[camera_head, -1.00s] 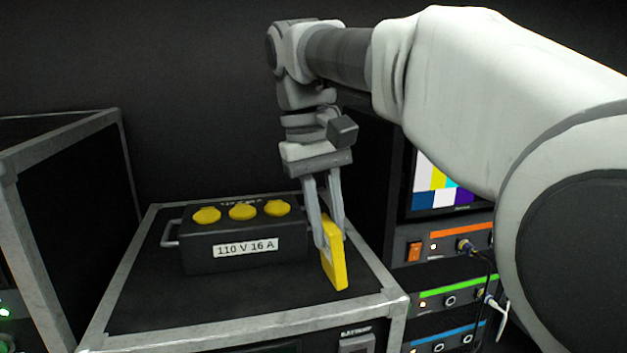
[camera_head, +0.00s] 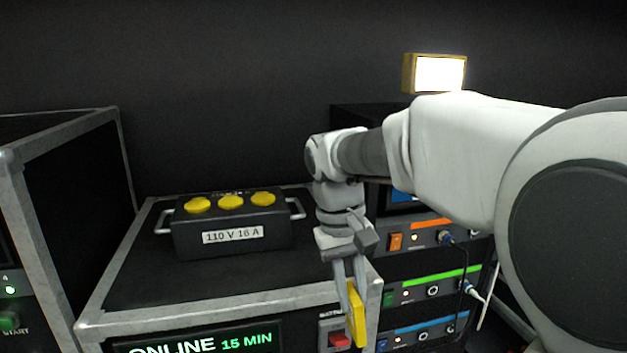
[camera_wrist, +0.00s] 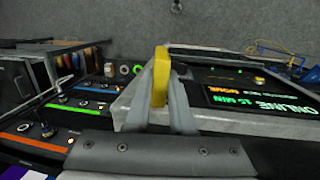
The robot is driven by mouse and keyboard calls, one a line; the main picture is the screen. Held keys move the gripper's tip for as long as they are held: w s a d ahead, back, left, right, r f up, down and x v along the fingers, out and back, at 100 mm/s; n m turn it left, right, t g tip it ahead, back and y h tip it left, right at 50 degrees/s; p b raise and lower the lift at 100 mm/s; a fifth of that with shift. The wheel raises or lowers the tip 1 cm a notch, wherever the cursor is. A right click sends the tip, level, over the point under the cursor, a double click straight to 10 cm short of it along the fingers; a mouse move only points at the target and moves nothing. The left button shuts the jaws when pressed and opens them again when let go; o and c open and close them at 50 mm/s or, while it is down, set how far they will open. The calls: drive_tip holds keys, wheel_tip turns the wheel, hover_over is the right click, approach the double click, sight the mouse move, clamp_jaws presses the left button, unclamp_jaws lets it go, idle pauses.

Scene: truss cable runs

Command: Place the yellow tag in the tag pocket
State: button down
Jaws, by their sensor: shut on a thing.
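My gripper (camera_head: 352,310) is shut on the yellow tag (camera_head: 357,325), a flat yellow piece hanging down from the fingertips. In the head view the tag is in front of the case's front right edge, over the red switch's right side. In the wrist view the tag (camera_wrist: 160,75) stands between the two fingers (camera_wrist: 160,95), beside the case's metal edge. I cannot make out the tag pocket in either view.
A black flight case (camera_head: 125,285) carries a box labelled 110 V 16 A (camera_head: 232,237). Its front has a lit display (camera_head: 200,345) and a red switch (camera_head: 338,340). A rack with cables (camera_head: 430,285) stands at right. A lit lamp (camera_head: 438,73) is behind.

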drive_tip(key=w+d+f+m, duration=0.1)
drive_tip(key=d+f, duration=0.3)
drive_tip(key=f, duration=0.8)
drive_tip(key=w+d+f+m, duration=0.1)
drive_tip(key=d+f, duration=0.3)
drive_tip(key=f, duration=0.9)
drive_tip(key=shift+w, duration=0.75)
